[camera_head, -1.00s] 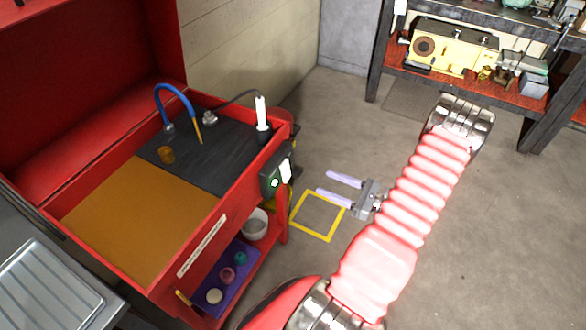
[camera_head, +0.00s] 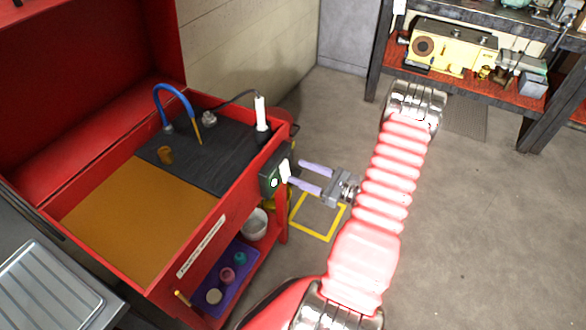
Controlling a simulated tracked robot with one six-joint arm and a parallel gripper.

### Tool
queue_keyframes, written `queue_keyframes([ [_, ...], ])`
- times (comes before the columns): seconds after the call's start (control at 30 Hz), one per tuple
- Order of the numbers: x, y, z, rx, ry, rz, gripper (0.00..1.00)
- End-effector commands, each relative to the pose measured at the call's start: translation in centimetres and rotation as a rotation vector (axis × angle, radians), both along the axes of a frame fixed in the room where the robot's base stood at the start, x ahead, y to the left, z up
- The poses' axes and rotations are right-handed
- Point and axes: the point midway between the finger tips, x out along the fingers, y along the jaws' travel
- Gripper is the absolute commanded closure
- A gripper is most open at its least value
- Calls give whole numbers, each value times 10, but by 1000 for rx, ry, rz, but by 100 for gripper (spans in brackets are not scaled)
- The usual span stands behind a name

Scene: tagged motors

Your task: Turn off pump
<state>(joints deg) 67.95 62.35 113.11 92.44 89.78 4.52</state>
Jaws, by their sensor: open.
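A red parts washer (camera_head: 182,290) with a dark tray and an orange-brown panel stands at the left. On its right side is a dark switch box (camera_head: 269,181) with a round pale-green button (camera_head: 274,183) and a white plate (camera_head: 285,171). My gripper (camera_head: 306,175) is to the right of the box. Its two lilac fingers point left toward the box and are spread apart with nothing between them.
A blue hose (camera_head: 177,88) and a white upright piece (camera_head: 261,112) rise from the washer. A white bucket (camera_head: 254,223) sits on its lower shelf. A yellow square (camera_head: 318,237) marks the floor. A workbench with a yellow machine (camera_head: 452,50) stands at the back right. Floor at the right is clear.

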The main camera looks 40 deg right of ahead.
Motion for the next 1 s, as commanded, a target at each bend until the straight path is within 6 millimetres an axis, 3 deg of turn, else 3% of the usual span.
queue_keyframes([
  [0.3,33,13,0,0,0,2,47],
  [0.67,37,14,0,0,0,1,47],
  [1.0,37,14,0,0,0,2,70],
])
